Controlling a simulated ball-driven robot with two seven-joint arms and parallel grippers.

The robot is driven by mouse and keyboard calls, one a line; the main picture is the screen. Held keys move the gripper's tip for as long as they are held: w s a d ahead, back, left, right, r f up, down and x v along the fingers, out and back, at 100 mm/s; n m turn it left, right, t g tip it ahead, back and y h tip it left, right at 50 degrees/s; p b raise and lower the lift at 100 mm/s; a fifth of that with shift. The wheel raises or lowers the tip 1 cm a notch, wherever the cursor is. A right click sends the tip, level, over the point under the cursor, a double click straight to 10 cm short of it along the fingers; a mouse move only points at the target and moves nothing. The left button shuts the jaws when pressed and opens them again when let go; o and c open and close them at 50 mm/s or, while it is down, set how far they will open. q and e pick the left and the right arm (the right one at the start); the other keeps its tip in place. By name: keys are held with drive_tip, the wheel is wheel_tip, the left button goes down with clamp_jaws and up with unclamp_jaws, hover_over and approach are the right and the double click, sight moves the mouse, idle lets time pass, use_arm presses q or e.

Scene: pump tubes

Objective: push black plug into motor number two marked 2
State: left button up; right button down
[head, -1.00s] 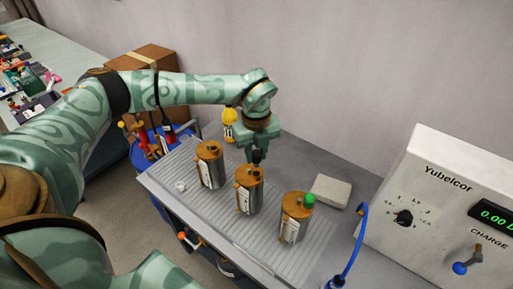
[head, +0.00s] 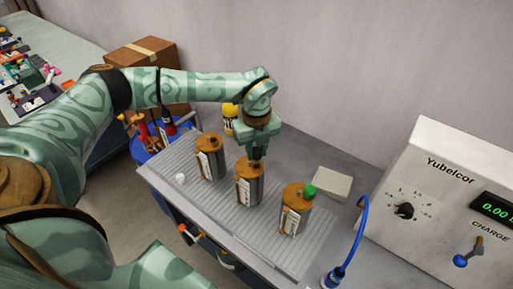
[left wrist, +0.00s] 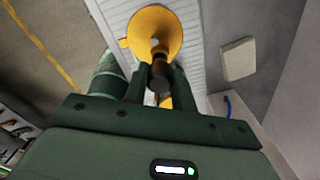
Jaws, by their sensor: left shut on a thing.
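Three silvery motors with orange-brown tops stand in a row on the ribbed table mat: a far-left motor (head: 209,160), a middle motor (head: 247,188) and a right motor (head: 294,214). Their number marks are too small to read. My left gripper (head: 257,157) points down at the top of the middle motor. In the left wrist view it is shut on the black plug (left wrist: 158,80), with an orange motor top (left wrist: 155,25) just beyond the plug. I cannot tell whether plug and motor touch. A green plug (head: 310,191) sits on the right motor. My right gripper is out of view.
A small white plug (head: 180,179) lies on the mat (head: 250,235) at left. A pale block (head: 331,184) lies behind the right motor. A blue cable (head: 358,240) and a Yubelcor charge box (head: 440,190) stand at right. A blue bin (head: 150,148) is behind left.

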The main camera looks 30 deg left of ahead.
sight(256, 157)
use_arm(q)
drive_tip(key=shift+p, duration=0.55)
idle(0.9)
drive_tip(key=shift+f+b, duration=0.75)
drive_tip(key=shift+f, duration=0.95)
drive_tip(key=o, duration=1.1)
wheel_tip(256, 157, up, 16)
drive_tip(key=shift+r+p, duration=0.15)
drive_tip(key=shift+p, duration=0.5)
